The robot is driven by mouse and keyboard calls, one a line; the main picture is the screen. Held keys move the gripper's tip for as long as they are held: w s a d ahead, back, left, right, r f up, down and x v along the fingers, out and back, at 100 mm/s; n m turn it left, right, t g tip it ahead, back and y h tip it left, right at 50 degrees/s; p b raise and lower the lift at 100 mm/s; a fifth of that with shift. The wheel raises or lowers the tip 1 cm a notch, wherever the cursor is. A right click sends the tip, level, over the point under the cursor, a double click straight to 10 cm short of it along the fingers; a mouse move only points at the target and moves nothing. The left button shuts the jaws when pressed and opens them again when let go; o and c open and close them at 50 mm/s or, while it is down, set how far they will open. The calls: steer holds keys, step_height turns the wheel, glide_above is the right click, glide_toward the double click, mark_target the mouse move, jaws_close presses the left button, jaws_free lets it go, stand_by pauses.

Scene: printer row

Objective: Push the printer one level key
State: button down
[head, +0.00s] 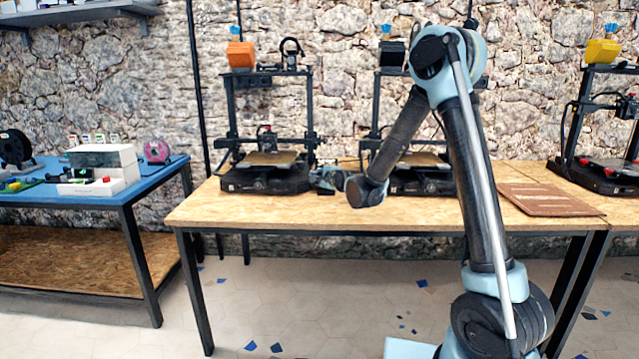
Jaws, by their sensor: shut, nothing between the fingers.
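A black 3D printer (262,181) with an orange box on top stands on the left of the wooden table. A second black printer (422,182) stands to its right, partly hidden by my arm. A third printer (610,172) is at the far right. No numbers are readable, so I cannot tell by label which is printer one. The level key is too small to make out. My gripper (322,180) is shut and empty, pointing left, low beside the right front of the left printer's base. I cannot tell whether it touches the printer.
The wooden table (225,212) has a bare front strip. A blue-topped table (150,177) at the left carries a white box (104,167) and a pink spool (157,151). A stone wall stands behind.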

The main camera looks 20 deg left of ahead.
steer(key=shift+w+a+f, duration=0.1)
steer(key=shift+w+f, duration=0.35)
steer(key=shift+f, duration=0.1)
stand_by(1.0)
steer(key=shift+s+r, duration=0.5)
steer(key=shift+r, duration=0.15)
